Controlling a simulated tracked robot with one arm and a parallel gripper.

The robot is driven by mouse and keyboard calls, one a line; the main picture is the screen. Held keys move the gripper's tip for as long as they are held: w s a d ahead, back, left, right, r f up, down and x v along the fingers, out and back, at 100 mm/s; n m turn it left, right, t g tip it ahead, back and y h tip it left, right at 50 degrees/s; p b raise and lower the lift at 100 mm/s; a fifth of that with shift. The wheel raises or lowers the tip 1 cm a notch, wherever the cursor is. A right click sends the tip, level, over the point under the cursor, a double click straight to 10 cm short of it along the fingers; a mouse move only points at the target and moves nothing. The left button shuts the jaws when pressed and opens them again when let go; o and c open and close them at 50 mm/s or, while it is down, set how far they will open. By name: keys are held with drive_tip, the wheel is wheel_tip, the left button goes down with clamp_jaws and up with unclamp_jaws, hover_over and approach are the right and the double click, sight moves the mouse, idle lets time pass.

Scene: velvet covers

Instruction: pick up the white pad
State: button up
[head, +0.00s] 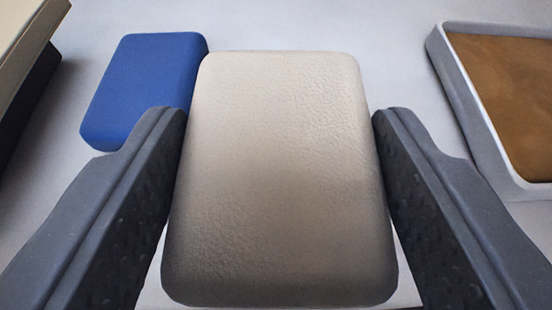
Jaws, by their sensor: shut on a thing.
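The white pad (277,170) is a rounded block with a lightly pebbled, off-white surface, shaded darker toward its near end. It fills the middle of the head view. My gripper (279,125) has one dark grey finger on each side of the pad and is shut on it. The fingertips meet the pad's left and right sides near its far half. The pad's underside is hidden, so I cannot tell whether it touches the surface below.
A blue block (144,88) lies close to the pad's far left. A grey-rimmed tray (464,95) with a brown inside stands at the right. A cream and dark object (25,60) is cut off at the left edge. The pale surface (300,25) beyond the pad is clear.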

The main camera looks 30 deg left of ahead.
sight(255, 286)
drive_tip(key=s, duration=0.1)
drive_tip(key=s+d, duration=0.1)
drive_tip(key=s, duration=0.1)
drive_tip(key=shift+d+r+b, duration=0.1)
drive_tip(key=shift+b, duration=0.25)
drive_tip(key=s+b, duration=0.2)
drive_tip(key=b, duration=0.1)
drive_tip(key=shift+s+d, duration=0.1)
drive_tip(key=shift+d, duration=0.2)
drive_tip(key=b, duration=0.4)
drive_tip(key=shift+s+d, duration=0.15)
drive_tip(key=shift+s, duration=0.15)
drive_tip(key=s+b, duration=0.1)
drive_tip(key=b, duration=0.2)
drive_tip(key=shift+s+d+r, duration=0.15)
drive_tip(key=shift+s+r+b, duration=0.1)
drive_tip(key=shift+s+b, duration=0.05)
drive_tip(key=shift+b, duration=0.3)
